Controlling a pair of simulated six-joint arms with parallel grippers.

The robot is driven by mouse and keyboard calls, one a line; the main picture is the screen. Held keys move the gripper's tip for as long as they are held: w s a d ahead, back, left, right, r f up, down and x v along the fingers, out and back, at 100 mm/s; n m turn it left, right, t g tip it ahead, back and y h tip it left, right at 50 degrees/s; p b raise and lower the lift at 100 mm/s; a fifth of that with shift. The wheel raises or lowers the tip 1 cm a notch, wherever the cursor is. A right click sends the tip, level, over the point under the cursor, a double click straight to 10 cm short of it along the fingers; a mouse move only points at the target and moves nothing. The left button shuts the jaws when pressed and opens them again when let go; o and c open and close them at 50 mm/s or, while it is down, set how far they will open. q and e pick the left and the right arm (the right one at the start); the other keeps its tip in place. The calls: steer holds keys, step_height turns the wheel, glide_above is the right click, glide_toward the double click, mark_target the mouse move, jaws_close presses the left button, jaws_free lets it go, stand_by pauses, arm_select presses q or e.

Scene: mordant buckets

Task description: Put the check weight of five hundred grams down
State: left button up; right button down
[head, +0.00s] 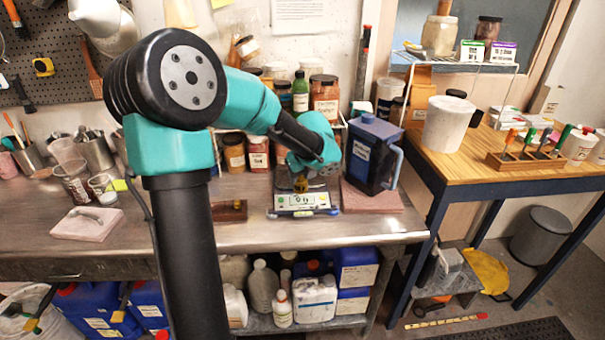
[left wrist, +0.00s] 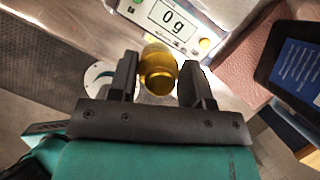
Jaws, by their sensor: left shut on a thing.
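The check weight (left wrist: 160,72) is a brass-coloured cylinder between the fingers of my left gripper (left wrist: 155,85) in the left wrist view. In the head view the weight (head: 300,185) is a small yellow shape below the left gripper (head: 299,172), at the scale. My left gripper is shut on it. The scale (head: 303,200) stands on the steel bench, and its display (left wrist: 173,20) reads 0 g in the left wrist view. I cannot tell the gap between the weight and the scale's pan. My right gripper is not in view.
A dark blue jug (head: 374,155) stands on a reddish slab (head: 385,199) right of the scale. A brown wooden block (head: 229,211) lies to its left. Jars (head: 257,152) crowd the bench behind. A pale slab with a handle (head: 87,223) lies far left.

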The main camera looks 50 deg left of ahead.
arm_select(q)
steer(key=w+a+f, duration=0.1)
steer(key=w+a, duration=0.9)
steer(key=a, duration=0.1)
steer(key=shift+a+f, duration=0.2)
steer(key=shift+a, duration=0.05)
steer(key=shift+w, duration=0.1)
steer(key=shift+w+a, duration=0.15)
steer(key=shift+a, duration=0.05)
steer(key=shift+f, duration=1.8)
steer(key=shift+f, duration=0.15)
steer(key=o, duration=1.2)
steer(key=shift+o, duration=0.2)
